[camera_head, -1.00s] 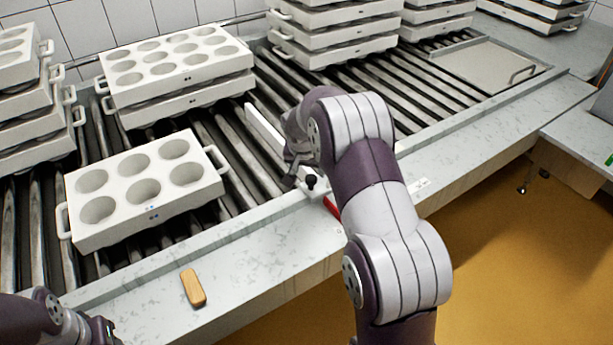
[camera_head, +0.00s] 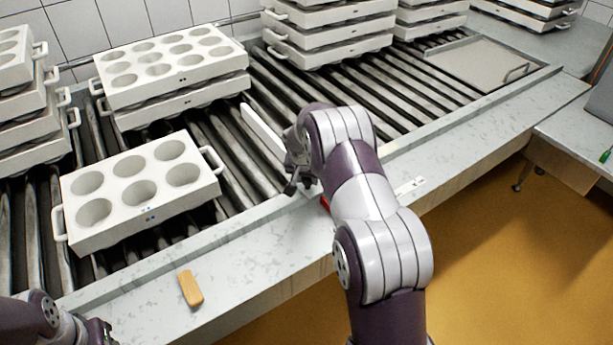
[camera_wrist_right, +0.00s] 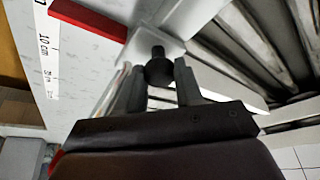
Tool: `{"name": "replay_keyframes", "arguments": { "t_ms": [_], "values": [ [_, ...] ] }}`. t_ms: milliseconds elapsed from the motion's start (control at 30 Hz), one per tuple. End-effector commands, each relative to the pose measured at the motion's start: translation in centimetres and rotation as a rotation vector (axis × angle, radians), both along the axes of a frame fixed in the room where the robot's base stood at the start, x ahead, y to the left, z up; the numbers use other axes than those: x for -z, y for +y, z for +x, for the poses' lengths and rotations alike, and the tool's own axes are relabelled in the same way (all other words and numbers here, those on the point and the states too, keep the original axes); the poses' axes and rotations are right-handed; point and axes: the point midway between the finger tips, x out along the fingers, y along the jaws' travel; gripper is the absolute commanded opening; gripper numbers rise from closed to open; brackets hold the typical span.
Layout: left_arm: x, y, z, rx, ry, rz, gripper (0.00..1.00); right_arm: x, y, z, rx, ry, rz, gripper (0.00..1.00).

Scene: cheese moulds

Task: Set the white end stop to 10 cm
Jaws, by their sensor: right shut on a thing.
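The white end stop (camera_head: 262,130) is a long white bar lying across the rollers in the head view. Its black knob (camera_wrist_right: 157,68) shows between my right fingertips in the right wrist view, beside the white mount. My right gripper (camera_wrist_right: 158,84) is shut on that knob; in the head view it (camera_head: 298,184) hides the knob and the near end of the stop. A scale strip (camera_wrist_right: 48,60) marked "10 cm" lies on the rail, with a red piece (camera_wrist_right: 88,20) near it. The strip also shows right of my arm in the head view (camera_head: 409,186). My left gripper (camera_head: 98,331) is only partly visible at the lower left.
A six-hole white mould (camera_head: 140,220) lies on the rollers left of the stop. Stacked moulds (camera_head: 170,70) stand behind it, more at the back (camera_head: 330,40). A wooden block (camera_head: 190,288) lies on the front ledge. The rollers right of the stop are clear.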

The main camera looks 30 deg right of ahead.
Motion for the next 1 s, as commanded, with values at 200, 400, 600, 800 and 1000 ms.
{"name": "replay_keyframes", "arguments": {
  "t_ms": [200, 400, 600, 800, 1000],
  "values": [
    [-0.9, 0.0, 0.0, 0.000, 0.000, 0.000, 0.45, -0.2, -4.9, 0.3, 0.007, 0.000, -0.001, 0.00],
    [-1.2, 0.0, 0.0, 0.000, 0.000, 0.000, 0.45, -0.1, -8.8, 0.7, 0.004, -0.003, -0.001, 0.00],
    [-1.2, 0.0, 0.0, 0.000, 0.000, 0.000, 0.45, -0.1, -9.8, 0.8, 0.000, -0.002, -0.002, 0.00],
    [-1.2, 0.0, 0.0, 0.000, 0.000, 0.000, 0.45, -0.1, -9.8, 0.8, 0.000, -0.002, -0.002, 0.00],
    [-1.2, 0.0, 0.0, 0.000, 0.000, 0.000, 0.45, -0.1, -9.7, 0.8, 0.000, -0.002, -0.001, 0.61]
  ]
}}
